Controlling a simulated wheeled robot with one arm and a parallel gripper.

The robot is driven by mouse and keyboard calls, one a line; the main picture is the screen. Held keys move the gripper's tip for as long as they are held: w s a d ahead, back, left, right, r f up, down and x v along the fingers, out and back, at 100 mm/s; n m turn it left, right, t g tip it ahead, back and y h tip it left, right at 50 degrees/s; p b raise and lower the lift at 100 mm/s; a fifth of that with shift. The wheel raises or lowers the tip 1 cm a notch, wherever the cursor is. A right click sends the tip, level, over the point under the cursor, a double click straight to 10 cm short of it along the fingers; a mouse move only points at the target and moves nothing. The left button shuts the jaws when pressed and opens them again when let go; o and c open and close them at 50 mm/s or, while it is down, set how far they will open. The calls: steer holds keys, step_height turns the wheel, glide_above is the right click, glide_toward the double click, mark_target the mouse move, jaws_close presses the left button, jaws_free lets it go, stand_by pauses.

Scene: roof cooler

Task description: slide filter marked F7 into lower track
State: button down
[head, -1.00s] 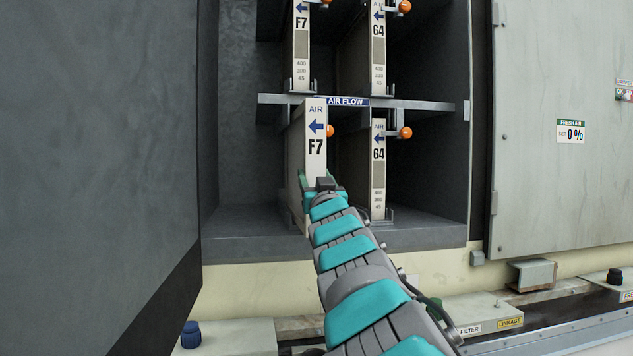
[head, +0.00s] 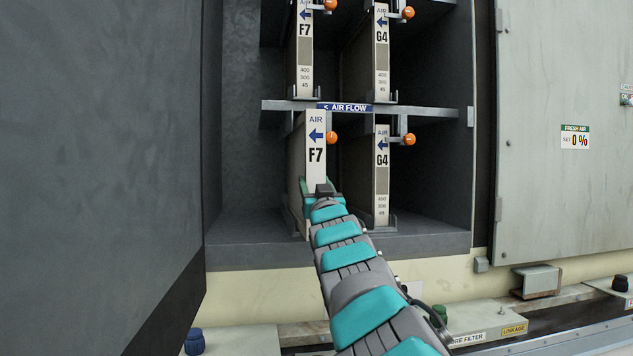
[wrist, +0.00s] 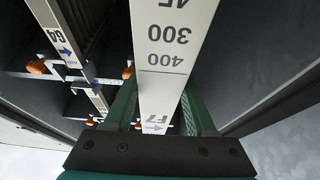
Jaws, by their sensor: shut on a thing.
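The white filter marked F7 (head: 315,135) stands upright in the lower left bay of the cabinet, its arrow pointing left. My gripper (head: 322,187) is shut on its front edge. In the wrist view the filter's front edge (wrist: 170,40) appears upside down between the green fingers (wrist: 160,103). The filter's top is just below the shelf, under the AIR FLOW label (head: 346,107). The lower track under it is mostly hidden by the filter and my arm; I cannot tell how it sits in it. An orange knob (head: 331,137) is just right of the filter.
A G4 filter (head: 381,175) stands to the right in the lower bay, with an orange knob (head: 409,139). Another F7 filter (head: 305,60) and G4 filter (head: 382,55) stand above the shelf (head: 430,112). An open dark door (head: 100,150) stands at left.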

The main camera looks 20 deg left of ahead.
steer(key=shift+w+a+r+p, duration=0.1)
steer(key=shift+w+a+p, duration=0.25)
steer(key=shift+w+p, duration=0.35)
steer(key=shift+w+a+p, duration=0.3)
steer(key=shift+w+p, duration=0.15)
steer(key=shift+p, duration=0.45)
steer(key=shift+w+a+f, duration=0.25)
steer(key=shift+w+a, duration=0.05)
steer(key=shift+w, duration=0.15)
steer(key=shift+w+a, duration=0.35)
steer(key=shift+w, duration=0.25)
